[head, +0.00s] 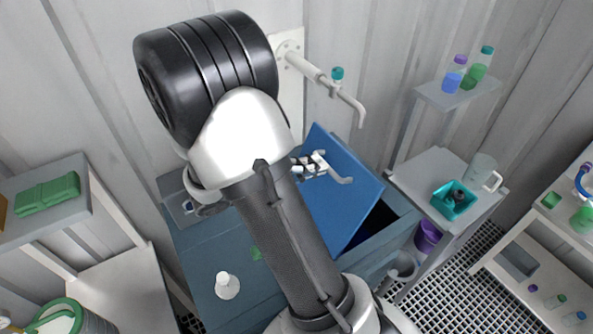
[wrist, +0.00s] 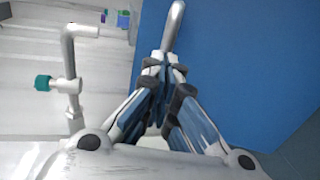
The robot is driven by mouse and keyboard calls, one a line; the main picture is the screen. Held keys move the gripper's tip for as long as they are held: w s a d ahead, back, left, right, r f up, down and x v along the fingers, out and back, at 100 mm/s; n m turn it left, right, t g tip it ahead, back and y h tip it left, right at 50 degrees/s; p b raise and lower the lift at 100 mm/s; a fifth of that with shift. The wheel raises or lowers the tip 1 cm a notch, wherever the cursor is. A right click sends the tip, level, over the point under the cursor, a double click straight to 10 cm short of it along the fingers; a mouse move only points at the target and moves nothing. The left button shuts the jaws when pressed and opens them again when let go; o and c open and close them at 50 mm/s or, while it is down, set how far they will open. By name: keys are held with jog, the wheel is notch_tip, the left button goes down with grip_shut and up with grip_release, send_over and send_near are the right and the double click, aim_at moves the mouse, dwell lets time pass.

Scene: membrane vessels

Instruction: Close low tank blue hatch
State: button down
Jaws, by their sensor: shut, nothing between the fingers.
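The blue hatch (head: 335,205) of the low tank (head: 205,250) stands open and tilted, with a dark gap under its right edge. It fills the right of the wrist view (wrist: 240,75). A pale bent handle (head: 341,179) is on its face, also in the wrist view (wrist: 175,25). My gripper (head: 314,165) shows partly from behind my arm, over the hatch face by the handle. In the wrist view its fingers (wrist: 165,64) are shut and empty, their tips at the handle's near end. I cannot tell whether they touch it.
A wall pipe with a teal-knobbed valve (head: 337,74) is above the hatch. It also shows in the wrist view (wrist: 58,84). A side table (head: 425,165) with a teal box (head: 454,201) and a jug stands right of the tank. A purple bucket (head: 428,237) is below it.

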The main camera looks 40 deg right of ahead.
aim_at(337, 158)
jog(key=d+y, duration=0.1)
jog(key=d, duration=0.1)
jog(key=s+d+f+y, duration=0.1)
jog(key=d, duration=0.2)
jog(key=s+d+f+y, duration=0.1)
jog(key=d, duration=0.2)
jog(key=shift+s+d+t+y, duration=0.15)
jog(key=shift+t+y, duration=0.15)
jog(key=s+d+f+t+y+b, duration=0.1)
jog(key=s+d+f+y+b, duration=0.2)
jog(key=d+f+b, duration=1)
jog(key=shift+f+y, duration=0.3)
jog(key=shift+f, duration=0.85)
jog(key=v, duration=1.2)
jog(key=shift+w+d+r, duration=0.1)
